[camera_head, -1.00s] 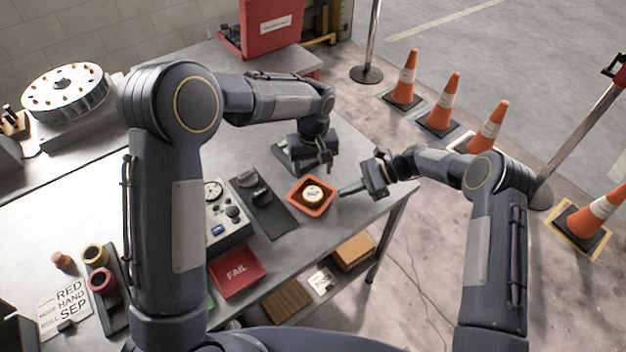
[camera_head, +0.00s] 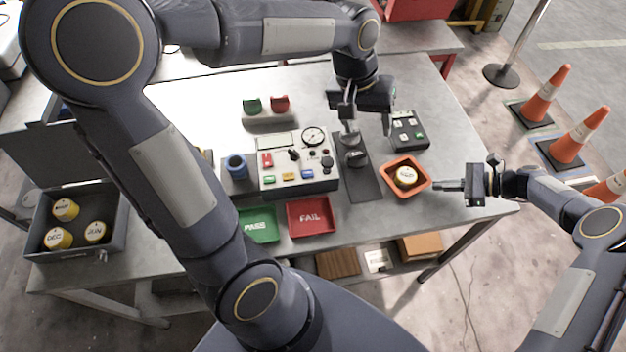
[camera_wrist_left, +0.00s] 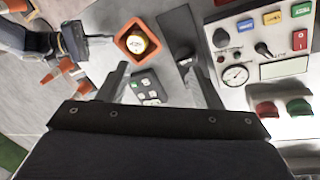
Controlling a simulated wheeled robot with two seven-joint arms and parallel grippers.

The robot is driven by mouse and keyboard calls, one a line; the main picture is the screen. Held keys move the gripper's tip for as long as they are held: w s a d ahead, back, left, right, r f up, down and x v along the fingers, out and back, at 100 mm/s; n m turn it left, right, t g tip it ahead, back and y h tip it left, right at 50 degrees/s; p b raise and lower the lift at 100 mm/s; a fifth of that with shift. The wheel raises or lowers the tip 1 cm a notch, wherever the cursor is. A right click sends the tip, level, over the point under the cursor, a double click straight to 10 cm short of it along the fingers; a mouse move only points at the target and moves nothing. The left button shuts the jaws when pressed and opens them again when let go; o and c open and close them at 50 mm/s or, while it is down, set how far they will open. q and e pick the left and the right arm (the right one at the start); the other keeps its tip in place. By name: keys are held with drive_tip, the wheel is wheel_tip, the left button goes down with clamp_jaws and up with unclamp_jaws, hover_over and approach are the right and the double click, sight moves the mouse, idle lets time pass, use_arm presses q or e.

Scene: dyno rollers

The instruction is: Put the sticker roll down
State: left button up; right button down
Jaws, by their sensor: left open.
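A yellow sticker roll (camera_head: 406,176) with a white label lies in an orange tray (camera_head: 389,187) near the table's right end. The roll (camera_wrist_left: 138,42) and tray (camera_wrist_left: 123,47) also show in the left wrist view, beyond the fingers. My left gripper (camera_head: 367,125) is open and empty, above the table behind and left of the tray. Its two fingers (camera_wrist_left: 162,78) stand wide apart in the wrist view. My right gripper (camera_head: 440,186) points left with its tips just right of the tray. Whether its fingers are parted cannot be seen.
A dark keypad (camera_head: 409,131) and a dark stand (camera_head: 365,186) lie close to my left gripper. A tester panel (camera_head: 297,181), green PASS tray (camera_head: 258,227) and red FAIL tray (camera_head: 311,218) are further left. A grey bin (camera_head: 108,218) holds more rolls.

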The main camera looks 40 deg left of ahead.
use_arm(q)
drive_tip(key=s+a+m+t+h, duration=0.1)
drive_tip(key=s+a+t, duration=0.1)
drive_tip(key=s, duration=1.6)
drive_tip(key=shift+f+t, duration=0.15)
drive_tip(key=shift+t, duration=0.75)
drive_tip(key=shift+s+a, duration=0.1)
use_arm(e)
drive_tip(key=c, duration=2.1)
unclamp_jaws()
drive_tip(key=shift+c, duration=0.2)
drive_tip(key=o, duration=0.5)
drive_tip(key=shift+c, duration=0.2)
